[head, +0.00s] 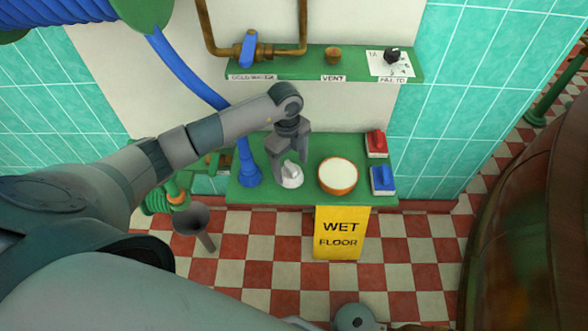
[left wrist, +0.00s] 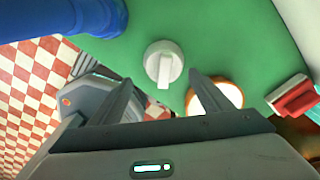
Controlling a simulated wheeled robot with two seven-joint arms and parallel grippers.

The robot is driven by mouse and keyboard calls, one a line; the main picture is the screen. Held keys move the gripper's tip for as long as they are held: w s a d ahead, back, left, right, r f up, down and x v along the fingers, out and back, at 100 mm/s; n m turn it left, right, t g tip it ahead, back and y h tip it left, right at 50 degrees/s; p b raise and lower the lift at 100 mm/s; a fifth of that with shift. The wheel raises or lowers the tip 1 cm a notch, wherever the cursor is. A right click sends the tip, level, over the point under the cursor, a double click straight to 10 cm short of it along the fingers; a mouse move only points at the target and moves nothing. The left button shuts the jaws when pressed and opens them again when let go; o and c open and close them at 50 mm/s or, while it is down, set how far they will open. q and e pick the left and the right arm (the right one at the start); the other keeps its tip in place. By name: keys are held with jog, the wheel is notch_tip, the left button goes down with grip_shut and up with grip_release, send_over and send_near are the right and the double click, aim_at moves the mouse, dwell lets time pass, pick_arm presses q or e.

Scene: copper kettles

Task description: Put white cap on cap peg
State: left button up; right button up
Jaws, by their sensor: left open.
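The white cap (head: 291,176), round with a raised bar across its top, sits on the green lower shelf (head: 320,198). In the left wrist view the cap (left wrist: 163,62) is just ahead of my fingertips, roughly centred between them. My left gripper (head: 289,174) points down at the cap with its fingers open on either side. In the left wrist view the gripper (left wrist: 162,80) has nothing between its fingers. I cannot make out which thing is the cap peg. My right gripper is not in view.
A blue hose end (head: 248,170) stands left of the cap. An orange-rimmed bowl with white contents (head: 338,174) is close on its right. Red (head: 376,143) and blue (head: 383,180) blocks lie further right. The upper shelf (head: 300,65) holds a brown fitting (head: 333,55) by VENT.

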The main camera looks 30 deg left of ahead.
pick_arm(q)
jog(key=r, duration=0.5)
jog(key=shift+s+r, duration=0.2)
jog(key=shift+r, duration=0.1)
dwell(0.5)
